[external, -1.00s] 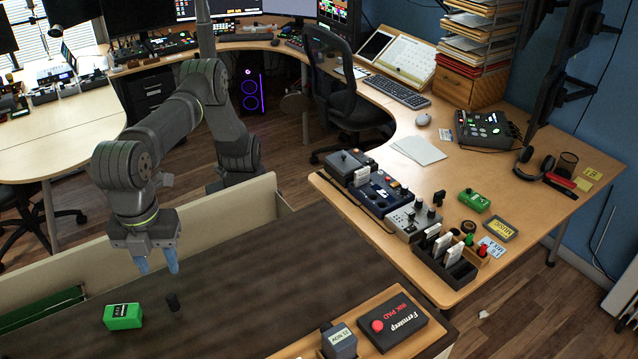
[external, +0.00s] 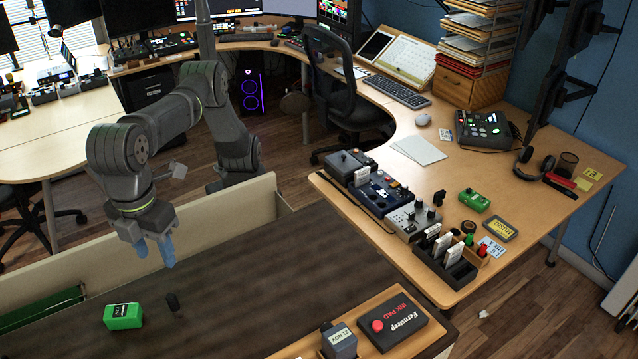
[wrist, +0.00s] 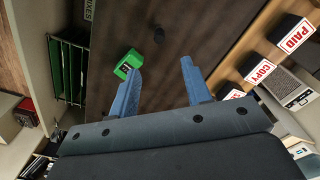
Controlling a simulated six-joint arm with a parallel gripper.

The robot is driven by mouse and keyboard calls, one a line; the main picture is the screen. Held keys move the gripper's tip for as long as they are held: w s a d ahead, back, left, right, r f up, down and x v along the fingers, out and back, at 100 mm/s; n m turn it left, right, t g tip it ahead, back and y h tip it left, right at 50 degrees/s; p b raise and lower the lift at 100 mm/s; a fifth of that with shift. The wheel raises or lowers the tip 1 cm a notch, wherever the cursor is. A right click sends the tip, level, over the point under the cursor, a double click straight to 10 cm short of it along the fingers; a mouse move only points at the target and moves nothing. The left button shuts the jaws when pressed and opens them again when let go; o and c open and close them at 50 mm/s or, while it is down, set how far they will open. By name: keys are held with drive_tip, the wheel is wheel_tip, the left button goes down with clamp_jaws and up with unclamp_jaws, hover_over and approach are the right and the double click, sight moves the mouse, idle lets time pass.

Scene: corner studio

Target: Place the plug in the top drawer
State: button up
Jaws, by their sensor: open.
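My gripper (external: 155,254), with blue fingers, is open and empty above the desk, behind and a little left of the dark piece. In the wrist view the two fingers (wrist: 160,72) are spread apart. I cannot tell which drawer is meant; a wooden drawer box (external: 470,88) sits under a paper rack at the back right.
A wooden tray (external: 392,296) with stamps and an ink pad is at the front right. A pale low wall (external: 60,270) runs behind the dark desk. The desk's middle is clear.

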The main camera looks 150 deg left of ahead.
drive_tip(key=r+m, duration=0.2)
drive_tip(key=m, duration=0.6)
approach(170, 295)
drive_tip(key=f, duration=0.6)
drive_tip(key=shift+a+f, duration=0.3)
drive_tip(key=shift+a, duration=0.05)
drive_tip(key=f, duration=0.5)
drive_tip(key=shift+d+f, duration=0.3)
drive_tip(key=shift+d, duration=0.05)
clamp_jaws()
